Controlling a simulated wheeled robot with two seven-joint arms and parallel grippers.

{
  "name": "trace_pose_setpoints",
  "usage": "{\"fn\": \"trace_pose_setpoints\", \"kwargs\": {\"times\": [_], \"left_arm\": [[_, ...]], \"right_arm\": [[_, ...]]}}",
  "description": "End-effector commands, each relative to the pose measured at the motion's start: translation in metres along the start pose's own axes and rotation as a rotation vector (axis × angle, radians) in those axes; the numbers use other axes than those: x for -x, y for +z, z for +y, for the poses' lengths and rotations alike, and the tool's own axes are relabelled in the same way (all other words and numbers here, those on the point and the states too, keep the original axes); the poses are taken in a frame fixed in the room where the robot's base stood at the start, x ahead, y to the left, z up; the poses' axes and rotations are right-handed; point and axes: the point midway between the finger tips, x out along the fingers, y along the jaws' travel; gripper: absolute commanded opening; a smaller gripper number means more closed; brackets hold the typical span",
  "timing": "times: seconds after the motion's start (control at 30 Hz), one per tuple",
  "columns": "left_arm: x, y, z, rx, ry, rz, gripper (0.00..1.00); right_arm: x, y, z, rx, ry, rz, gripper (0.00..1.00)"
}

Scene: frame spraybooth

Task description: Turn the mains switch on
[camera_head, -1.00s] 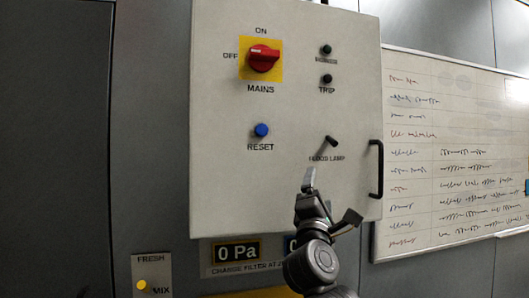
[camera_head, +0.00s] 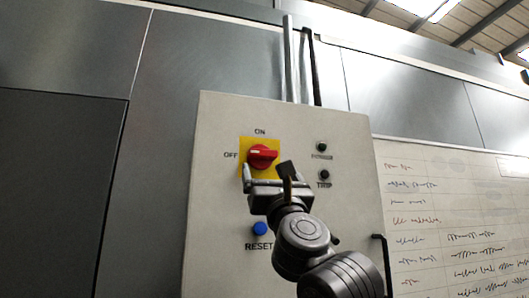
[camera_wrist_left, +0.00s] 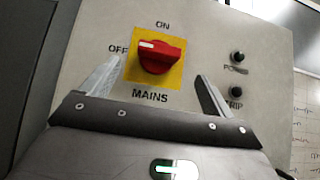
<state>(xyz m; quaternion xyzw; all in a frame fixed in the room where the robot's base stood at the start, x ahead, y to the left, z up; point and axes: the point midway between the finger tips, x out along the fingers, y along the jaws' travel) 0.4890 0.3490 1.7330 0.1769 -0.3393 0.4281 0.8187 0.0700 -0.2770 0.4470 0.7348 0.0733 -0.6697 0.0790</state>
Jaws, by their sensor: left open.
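The mains switch (camera_head: 262,157) is a red rotary knob on a yellow square plate, on a light grey control panel (camera_head: 222,200). In the left wrist view the knob (camera_wrist_left: 158,56) has a white mark on its left end, toward the OFF label; ON is printed above it. My left gripper (camera_head: 267,177) is open and empty in front of the panel, just below the knob. In the wrist view its fingers stand to the left and right of the knob's lower part, apart from it. The MAINS label shows between them. My right gripper is not in view.
The dark POWER (camera_head: 322,147) and TRIP (camera_head: 325,174) lamps are to the right of the switch. A blue RESET button (camera_head: 260,229) is below it. A black handle (camera_head: 378,262) is at the panel's right edge, beside a whiteboard (camera_head: 440,210). Conduits (camera_head: 289,60) rise above the panel.

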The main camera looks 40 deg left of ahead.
Motion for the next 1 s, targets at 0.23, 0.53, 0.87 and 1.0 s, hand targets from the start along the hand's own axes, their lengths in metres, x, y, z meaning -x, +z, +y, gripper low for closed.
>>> {"fn": "trace_pose_setpoints", "kwargs": {"times": [0.23, 0.53, 0.87, 1.0], "left_arm": [[-0.052, 0.004, 0.0, -0.002, 0.0, 0.002, 0.87], [-0.077, 0.001, 0.0, -0.003, 0.0, 0.0, 0.87], [-0.078, 0.0, 0.0, -0.002, -0.001, 0.0, 0.83], [-0.078, 0.0, 0.0, -0.002, -0.001, 0.0, 0.65]], "right_arm": [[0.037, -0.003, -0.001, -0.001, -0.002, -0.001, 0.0], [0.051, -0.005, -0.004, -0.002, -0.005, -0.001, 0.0], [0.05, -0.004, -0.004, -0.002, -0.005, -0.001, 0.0], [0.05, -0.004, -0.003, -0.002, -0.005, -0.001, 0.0]]}}
